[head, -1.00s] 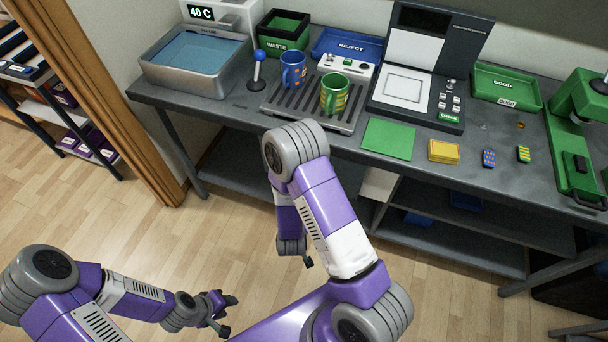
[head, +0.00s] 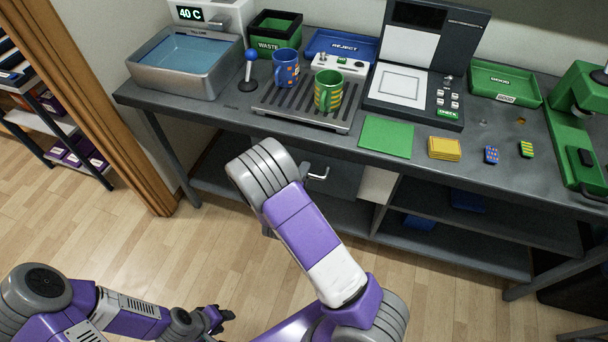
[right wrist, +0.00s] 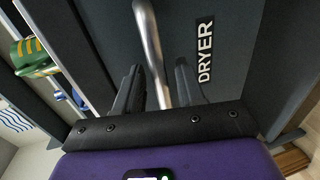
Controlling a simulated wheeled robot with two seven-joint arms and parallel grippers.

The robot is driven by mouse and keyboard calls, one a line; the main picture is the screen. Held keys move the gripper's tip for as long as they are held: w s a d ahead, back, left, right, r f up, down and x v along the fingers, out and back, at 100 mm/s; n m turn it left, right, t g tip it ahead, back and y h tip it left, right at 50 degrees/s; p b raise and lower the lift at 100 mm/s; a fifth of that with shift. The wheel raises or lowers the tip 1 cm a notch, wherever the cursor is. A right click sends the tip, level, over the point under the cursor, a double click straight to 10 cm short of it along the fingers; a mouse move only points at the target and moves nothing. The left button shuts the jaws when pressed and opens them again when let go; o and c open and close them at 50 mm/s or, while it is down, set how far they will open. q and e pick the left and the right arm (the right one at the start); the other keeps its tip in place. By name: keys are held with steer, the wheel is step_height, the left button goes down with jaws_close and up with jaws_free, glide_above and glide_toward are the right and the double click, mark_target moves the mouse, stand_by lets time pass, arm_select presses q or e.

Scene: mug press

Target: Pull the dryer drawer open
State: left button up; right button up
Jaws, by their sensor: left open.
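The dryer drawer has a dark front marked DRYER (right wrist: 205,52) in the right wrist view. Its metal bar handle (right wrist: 150,40) runs between the two fingers of my right gripper (right wrist: 157,82). The fingers stand apart with gaps visible beside the bar. My left gripper (head: 224,321) is open and empty, low over the floor at the bottom, away from the drawer.
The counter (head: 300,140) above holds a blue mug (head: 286,68) and a green mug (head: 328,92) on a slatted grille. A water basin (head: 186,68) stands at the left. Open shelves (head: 450,240) are right of the drawer. The floor in front is clear.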

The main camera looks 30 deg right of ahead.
steer(key=shift+w+d, duration=0.25)
jaws_close()
steer(key=shift+a, duration=0.1)
